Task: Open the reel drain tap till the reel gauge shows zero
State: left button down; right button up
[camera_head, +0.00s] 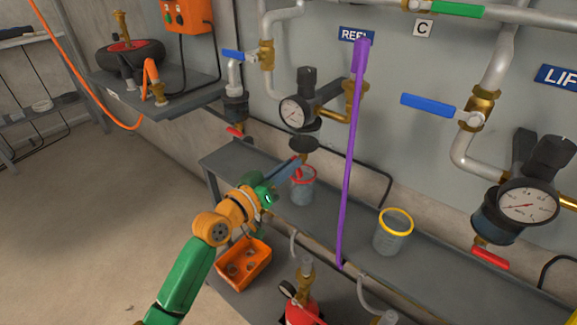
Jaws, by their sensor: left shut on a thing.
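The reel gauge (292,112) is a round white dial on the regulator under the REEL sign (355,35). Its needle is too small to read surely. The reel drain tap (296,158) has a small red handle below the regulator's dark bowl. My left gripper (294,164) reaches it from the lower left and is shut on the red handle, which it mostly hides. A clear cup with a red rim (304,187) stands on the grey shelf just below the tap. My right gripper is not in view.
A clear cup with a yellow rim (393,232) stands further right on the grey shelf (340,222). A long purple strip (348,170) hangs in front of the shelf. The LIFT gauge (528,205) is at right.

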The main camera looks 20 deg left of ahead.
pick_arm(q)
jog(key=shift+n+p, duration=2.75)
jog(key=shift+n, duration=3.85)
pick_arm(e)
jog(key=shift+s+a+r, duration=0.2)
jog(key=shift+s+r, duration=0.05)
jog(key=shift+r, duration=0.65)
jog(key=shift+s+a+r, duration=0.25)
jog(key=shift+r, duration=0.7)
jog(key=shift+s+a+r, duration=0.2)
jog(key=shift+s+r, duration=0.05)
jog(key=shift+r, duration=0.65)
pick_arm(q)
jog(key=c, duration=0.9)
grip_release()
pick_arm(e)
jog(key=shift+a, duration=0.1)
